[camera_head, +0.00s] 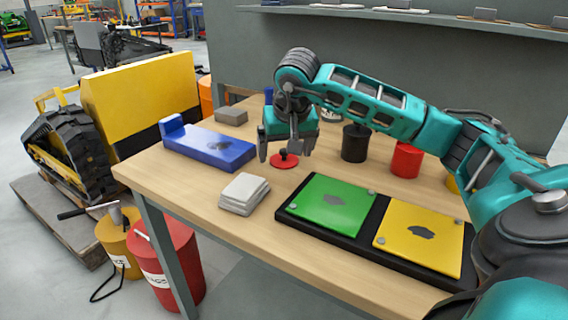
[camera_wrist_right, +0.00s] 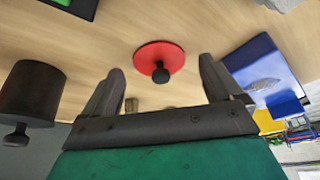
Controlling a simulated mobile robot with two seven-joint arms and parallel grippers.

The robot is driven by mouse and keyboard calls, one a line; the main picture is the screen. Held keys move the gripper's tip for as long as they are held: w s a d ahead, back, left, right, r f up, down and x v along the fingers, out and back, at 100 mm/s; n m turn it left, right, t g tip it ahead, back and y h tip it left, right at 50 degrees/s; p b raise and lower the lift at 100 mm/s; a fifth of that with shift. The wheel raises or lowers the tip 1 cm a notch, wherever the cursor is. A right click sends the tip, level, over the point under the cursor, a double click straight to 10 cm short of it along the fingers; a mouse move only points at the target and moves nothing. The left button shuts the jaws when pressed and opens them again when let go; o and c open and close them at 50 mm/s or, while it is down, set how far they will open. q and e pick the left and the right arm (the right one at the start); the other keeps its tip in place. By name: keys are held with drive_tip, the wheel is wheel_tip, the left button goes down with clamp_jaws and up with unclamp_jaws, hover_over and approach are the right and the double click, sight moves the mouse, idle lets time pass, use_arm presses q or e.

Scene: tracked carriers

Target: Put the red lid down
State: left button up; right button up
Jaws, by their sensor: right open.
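The red lid (camera_head: 284,161), a flat disc with a dark knob, appears to lie flat on the wooden table, knob up. My right gripper (camera_head: 278,153) is open just above and beside it, fingers pointing down. In the right wrist view the lid (camera_wrist_right: 146,54) shows beyond and between the two spread fingertips (camera_wrist_right: 161,68), and nothing is held. The gripper partly covers the lid's surroundings in the head view. My left gripper is not in view.
A blue block (camera_head: 207,147) lies left of the lid. A black canister (camera_head: 355,144) and a red canister (camera_head: 406,161) stand to the right. Pale stacked plates (camera_head: 243,194) and a black tray (camera_head: 370,238) with green and yellow panels lie in front. Bare tabletop surrounds the lid.

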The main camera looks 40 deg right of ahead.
drive_tip(key=shift+w+d+f, duration=0.1)
drive_tip(key=shift+f, duration=0.35)
drive_tip(key=shift+r, duration=0.1)
drive_tip(key=c, duration=1.1)
